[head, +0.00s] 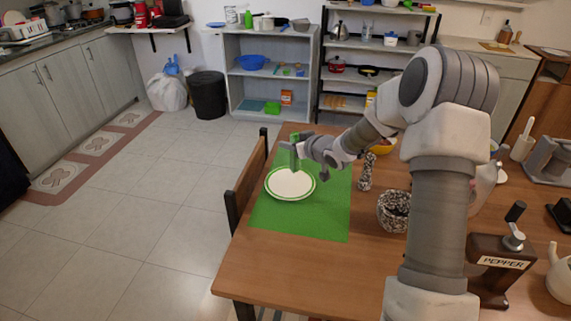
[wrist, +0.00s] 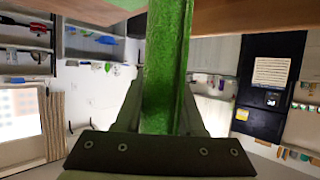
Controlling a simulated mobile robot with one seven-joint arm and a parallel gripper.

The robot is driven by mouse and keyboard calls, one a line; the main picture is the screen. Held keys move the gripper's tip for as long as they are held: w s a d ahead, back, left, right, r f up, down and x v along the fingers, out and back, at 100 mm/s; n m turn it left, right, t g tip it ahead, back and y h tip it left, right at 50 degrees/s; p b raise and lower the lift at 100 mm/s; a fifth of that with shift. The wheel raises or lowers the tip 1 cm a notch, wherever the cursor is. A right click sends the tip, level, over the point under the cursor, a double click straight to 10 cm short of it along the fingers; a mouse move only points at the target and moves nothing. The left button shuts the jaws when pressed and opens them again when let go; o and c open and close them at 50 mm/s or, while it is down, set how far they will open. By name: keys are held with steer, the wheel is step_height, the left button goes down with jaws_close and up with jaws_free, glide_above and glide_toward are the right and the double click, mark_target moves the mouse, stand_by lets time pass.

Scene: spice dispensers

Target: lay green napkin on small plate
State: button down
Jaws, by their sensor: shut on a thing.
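A small white plate with a green rim (head: 290,184) lies on a green placemat (head: 300,226) on the wooden table. My gripper (head: 297,148) is over the far side of the plate, with the green napkin (head: 294,158) between its fingers. The napkin also shows in the wrist view (wrist: 165,70) as a green strip running up between the two fingers. My gripper is shut on it. The napkin hangs over the plate; I cannot tell whether its lower edge touches the plate.
A chair (head: 246,185) stands at the table's left edge. A pepper dispenser (head: 500,264) is at the front right. The mat's front part is clear.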

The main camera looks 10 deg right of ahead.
steer(key=shift+w+a+f+b, duration=0.1)
steer(key=shift+a+f+b, duration=0.15)
steer(key=shift+f, duration=0.55)
steer(key=shift+s+a+f+b, duration=0.1)
steer(key=shift+a+f+b, duration=0.15)
steer(key=shift+f, duration=0.55)
steer(key=shift+w+a+f+b, duration=0.1)
steer(key=shift+a+f+b, duration=0.15)
steer(key=shift+f, duration=0.55)
steer(key=shift+f, duration=0.3)
steer(key=c, duration=0.5)
jaws_free()
steer(key=shift+r, duration=0.1)
steer(key=shift+r, duration=0.1)
steer(key=shift+d+r, duration=0.1)
steer(key=shift+r, duration=0.15)
steer(key=p+v, duration=0.2)
steer(key=v, duration=0.9)
steer(key=shift+s+d, duration=0.1)
steer(key=shift+s, duration=0.35)
